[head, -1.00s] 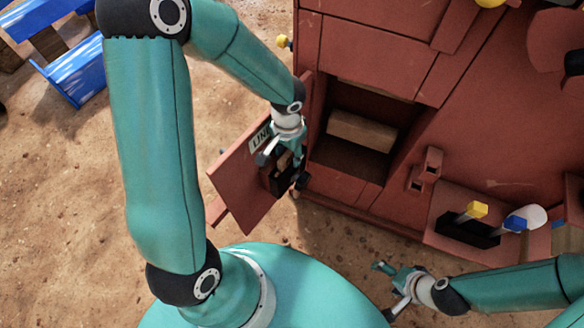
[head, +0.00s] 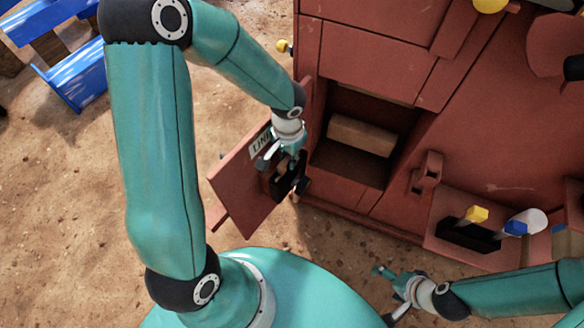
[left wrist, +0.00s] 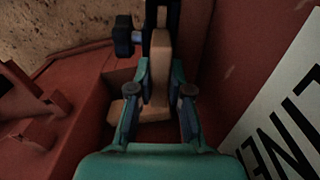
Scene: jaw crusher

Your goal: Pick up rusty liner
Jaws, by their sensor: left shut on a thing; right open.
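A long brown block, apparently the rusty liner (head: 362,135), lies inside the open compartment of the red machine. My left gripper (head: 278,162) is outside that compartment, at the open red door (head: 240,182) with the white lettered label. It is shut on a tan bar at the door's black bracket (head: 290,184). In the left wrist view the tan bar (left wrist: 160,62) stands between my fingers (left wrist: 162,95); how it is fixed is unclear. A brown block lies behind the fingers there. My right gripper (head: 392,290) is open and empty, low in front of the machine.
The red machine (head: 490,140) fills the right. A holder with yellow-topped and blue-topped tools (head: 478,216) projects from its front, beside a small red bracket (head: 428,170). A blue frame (head: 75,75) stands at upper left. Sandy ground (head: 60,210) lies open at left.

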